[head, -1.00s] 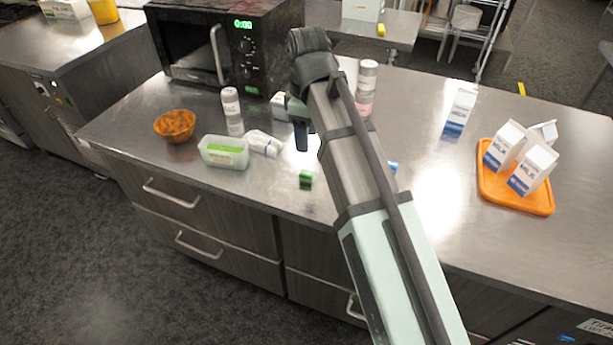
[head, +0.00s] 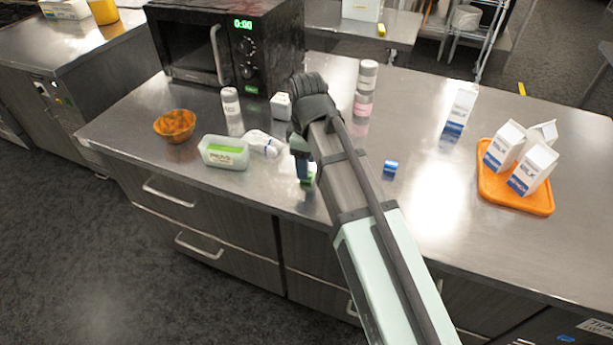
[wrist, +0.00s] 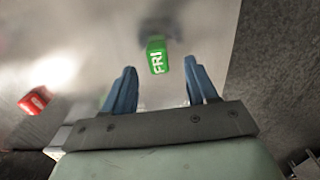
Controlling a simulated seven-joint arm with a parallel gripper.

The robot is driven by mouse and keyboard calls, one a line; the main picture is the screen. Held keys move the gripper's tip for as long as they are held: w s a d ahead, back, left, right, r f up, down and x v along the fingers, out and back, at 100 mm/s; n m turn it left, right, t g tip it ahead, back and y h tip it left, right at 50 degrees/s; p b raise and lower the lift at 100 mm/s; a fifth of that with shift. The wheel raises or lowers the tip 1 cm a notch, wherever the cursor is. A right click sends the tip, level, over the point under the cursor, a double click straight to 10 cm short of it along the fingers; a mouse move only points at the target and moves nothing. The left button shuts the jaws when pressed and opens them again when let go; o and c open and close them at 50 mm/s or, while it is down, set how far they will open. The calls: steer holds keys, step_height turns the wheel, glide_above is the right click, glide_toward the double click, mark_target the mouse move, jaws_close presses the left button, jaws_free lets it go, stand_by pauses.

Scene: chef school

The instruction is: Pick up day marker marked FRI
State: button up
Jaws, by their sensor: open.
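The day marker marked FRI is a small green block (wrist: 157,57) with white letters, standing on the steel counter in the wrist view. It lies ahead of and between the fingertips of my gripper (wrist: 160,77), which is open and empty with blue fingers on either side. In the head view, the green marker (head: 311,180) is partly hidden by my gripper (head: 303,170), which points down just over it near the counter's front edge.
A red block (wrist: 35,100) lies left in the wrist view. In the head view, a blue block (head: 390,167) lies right of my arm. Milk cartons stand on an orange tray (head: 540,207).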

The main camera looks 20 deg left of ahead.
steer(key=shift+w+f, duration=0.15)
steer(key=shift+f, duration=1.95)
steer(key=shift+c, duration=0.4)
jaws_close()
steer(key=shift+r, duration=0.1)
